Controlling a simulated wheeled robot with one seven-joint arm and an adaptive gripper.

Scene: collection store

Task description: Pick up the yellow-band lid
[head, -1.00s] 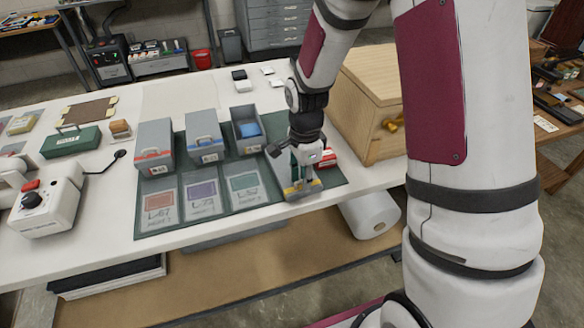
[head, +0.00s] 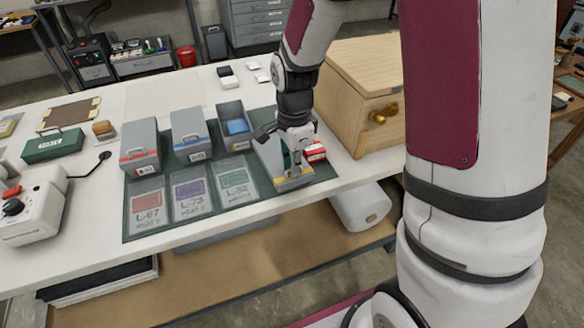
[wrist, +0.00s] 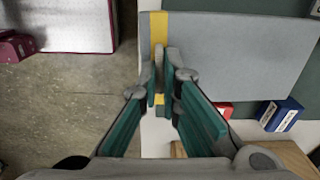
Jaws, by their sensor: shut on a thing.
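The yellow-band lid (head: 293,183) is a flat grey piece with a yellow stripe near its front end. It is at the right end of the green mat (head: 128,225), partly hidden by my gripper (head: 292,170). In the wrist view the grey lid (wrist: 235,55) spans the upper right, with its yellow stripe (wrist: 159,32) near its left end. There my gripper (wrist: 160,88) is shut on a small grey part at the striped end, apparently the lid's handle. I cannot tell whether the lid touches the mat.
Red-band (head: 140,148) and blue-band (head: 189,135) grey boxes and an open grey box (head: 232,115) stand left of the lid. Labelled cards (head: 192,198) lie in front. A small red box (head: 315,152) is close right of my gripper. A wooden chest (head: 350,120) stands behind it.

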